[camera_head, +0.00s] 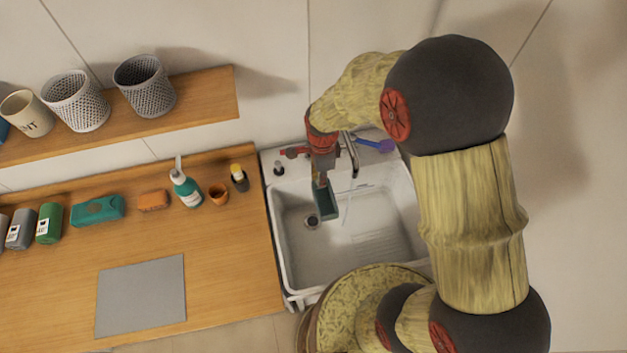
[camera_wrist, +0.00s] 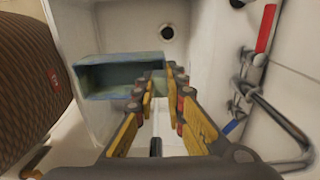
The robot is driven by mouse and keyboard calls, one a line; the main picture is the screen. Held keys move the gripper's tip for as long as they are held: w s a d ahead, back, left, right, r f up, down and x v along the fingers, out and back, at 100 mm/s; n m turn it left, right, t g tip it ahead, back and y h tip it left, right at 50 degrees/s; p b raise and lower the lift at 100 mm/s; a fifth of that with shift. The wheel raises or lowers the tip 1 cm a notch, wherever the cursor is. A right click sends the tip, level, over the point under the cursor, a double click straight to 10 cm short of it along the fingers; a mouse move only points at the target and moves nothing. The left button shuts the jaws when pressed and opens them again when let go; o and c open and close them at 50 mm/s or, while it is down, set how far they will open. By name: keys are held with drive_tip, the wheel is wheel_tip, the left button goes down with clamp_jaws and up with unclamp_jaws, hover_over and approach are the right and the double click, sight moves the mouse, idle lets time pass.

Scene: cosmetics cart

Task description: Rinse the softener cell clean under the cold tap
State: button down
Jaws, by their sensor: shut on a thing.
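The softener cell (camera_head: 325,203), a blue-green open rectangular box, hangs over the sink (camera_head: 375,255). My gripper (camera_head: 320,182) is shut on its upper end. In the wrist view, the cell (camera_wrist: 118,77) lies sideways with its dark hollow showing, and the gripper fingertips (camera_wrist: 160,78) close on its right part. The metal tap (camera_head: 353,158) stands just right of the gripper. A thin pale streak (camera_head: 346,212) below the spout looks like running water, apart from and right of the cell. Any residue inside the cell is too small to tell.
A red handle (camera_head: 293,152) and a blue handle (camera_head: 377,145) flank the tap. The drain (camera_head: 312,222) is near the cell. The basin's right side is clear.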

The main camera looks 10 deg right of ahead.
drive_tip(key=d, duration=0.1)
drive_tip(key=w+d+f+b, duration=0.1)
drive_tip(key=d, duration=0.1)
drive_tip(key=d+f, duration=0.1)
drive_tip(key=shift+w+d+f, duration=0.15)
drive_tip(key=shift+w+f, duration=0.05)
drive_tip(key=shift+w, duration=0.2)
idle(0.4)
drive_tip(key=w+d, duration=0.1)
drive_tip(key=w+d+b, duration=0.1)
drive_tip(key=w+d, duration=0.1)
drive_tip(key=shift+d+r, duration=0.15)
drive_tip(key=shift+d, duration=0.15)
idle(0.4)
drive_tip(key=shift+s+a, duration=0.1)
idle(1.8)
